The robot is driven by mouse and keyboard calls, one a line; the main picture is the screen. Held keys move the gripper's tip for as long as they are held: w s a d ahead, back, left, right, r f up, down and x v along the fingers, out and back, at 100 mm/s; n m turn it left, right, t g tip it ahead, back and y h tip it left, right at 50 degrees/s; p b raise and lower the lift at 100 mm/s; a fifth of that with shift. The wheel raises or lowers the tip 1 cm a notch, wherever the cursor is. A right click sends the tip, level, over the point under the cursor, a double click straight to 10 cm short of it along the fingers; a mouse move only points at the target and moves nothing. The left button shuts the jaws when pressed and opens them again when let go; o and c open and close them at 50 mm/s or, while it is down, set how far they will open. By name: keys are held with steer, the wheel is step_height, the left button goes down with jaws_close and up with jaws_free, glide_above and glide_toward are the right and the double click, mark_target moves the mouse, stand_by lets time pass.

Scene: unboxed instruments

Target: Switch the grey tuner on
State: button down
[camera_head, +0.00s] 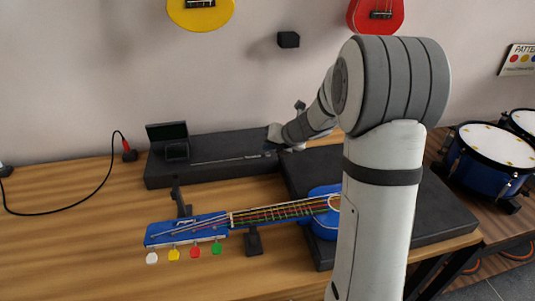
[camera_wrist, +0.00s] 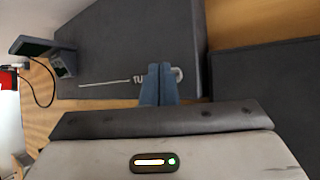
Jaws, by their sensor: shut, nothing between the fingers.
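The grey tuner (camera_head: 175,152) stands at the left end of a dark foam slab (camera_head: 215,167), its dark panel raised at the back. I cannot make out any lit display on it. In the wrist view the tuner (camera_wrist: 62,62) is at the upper left, seen from the side, its panel tilted. My gripper (camera_head: 272,134) is over the slab's right part, well to the right of the tuner. In the wrist view my gripper's fingers (camera_wrist: 160,72) are together and empty, covering part of the white lettering on the slab. The tuner's switch cannot be made out.
A blue guitar (camera_head: 190,231) lies in front of the slab, its neck over black supports. Another dark slab (camera_head: 430,215) is at the right, partly behind my arm. A red plug (camera_head: 129,152) with a black cable is left of the tuner. Bare wood (camera_head: 80,245) lies front left.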

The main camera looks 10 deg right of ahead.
steer(key=shift+f, duration=0.4)
steer(key=shift+f, duration=0.15)
stand_by(0.4)
steer(key=shift+r+p, duration=0.65)
step_height(320, 180, up, 6)
steer(key=p, duration=0.6)
steer(key=shift+p, duration=0.3)
